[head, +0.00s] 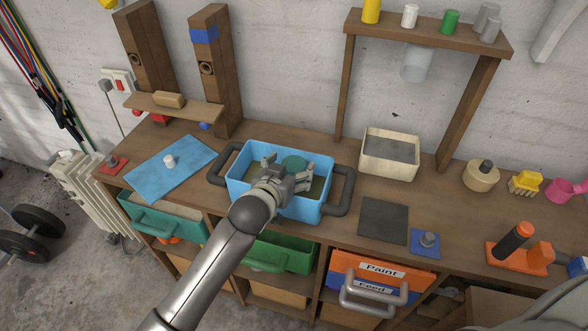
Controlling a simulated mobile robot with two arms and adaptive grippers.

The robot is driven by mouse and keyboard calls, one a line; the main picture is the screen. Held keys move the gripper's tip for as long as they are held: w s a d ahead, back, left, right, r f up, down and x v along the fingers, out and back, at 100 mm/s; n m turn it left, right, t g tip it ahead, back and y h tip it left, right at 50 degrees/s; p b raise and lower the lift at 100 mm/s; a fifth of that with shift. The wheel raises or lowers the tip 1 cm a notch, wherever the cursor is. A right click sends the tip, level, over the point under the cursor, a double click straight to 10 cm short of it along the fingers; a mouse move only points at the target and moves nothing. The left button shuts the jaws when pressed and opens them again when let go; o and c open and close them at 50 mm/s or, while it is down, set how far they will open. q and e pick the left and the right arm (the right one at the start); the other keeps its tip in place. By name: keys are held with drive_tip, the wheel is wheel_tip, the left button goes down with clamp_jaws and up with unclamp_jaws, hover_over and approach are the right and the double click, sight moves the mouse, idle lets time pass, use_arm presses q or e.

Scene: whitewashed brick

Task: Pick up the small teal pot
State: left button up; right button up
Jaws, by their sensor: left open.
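The small teal pot (294,161) sits inside the blue tub (238,165), toward its back wall; only its round teal top shows past my gripper. My left gripper (287,167) is open over the tub, reaching in from the front. One finger is on the left of the pot and one on the right. I cannot tell whether they touch it or how deep they are. My right gripper is not in view.
The tub has dark handles (342,190) on both sides and stands on a wooden bench. A cream bin (388,167) stands to the right, below a raised shelf (430,30). A blue mat (170,170) lies left. A dark square (383,220) lies front right.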

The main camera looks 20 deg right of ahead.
use_arm(q)
drive_tip(key=shift+w+d, duration=0.1)
drive_tip(key=shift+w, duration=0.05)
drive_tip(key=c, duration=1)
drive_tip(key=shift+c, duration=0.8)
drive_tip(key=shift+r, duration=0.15)
